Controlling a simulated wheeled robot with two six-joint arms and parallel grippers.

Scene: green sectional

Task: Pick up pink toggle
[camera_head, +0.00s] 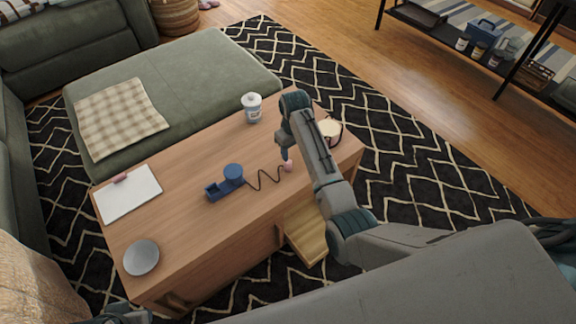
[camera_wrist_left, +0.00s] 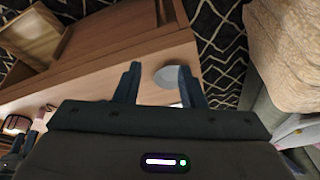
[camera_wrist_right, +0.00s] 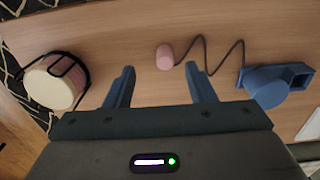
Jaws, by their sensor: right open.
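The pink toggle (camera_head: 288,166) is a small pink piece on the end of a dark zigzag cord (camera_head: 262,179), which runs to a blue device (camera_head: 226,181) on the wooden table (camera_head: 190,160). In the right wrist view the pink toggle (camera_wrist_right: 165,56) lies on the table ahead of the fingers, between their lines. My right gripper (camera_wrist_right: 160,85) is open and empty, apart from the toggle; in the head view its fingers (camera_head: 286,152) are just above it and partly hidden. My left gripper (camera_wrist_left: 160,82) is open and empty near the table's front left end.
A round cream object in a black frame (camera_wrist_right: 55,80) stands near my right gripper. A white lidded jar (camera_head: 252,107), a clipboard (camera_head: 130,194) and a grey plate (camera_head: 141,257) are on the table. A drawer (camera_head: 307,235) is open at the front.

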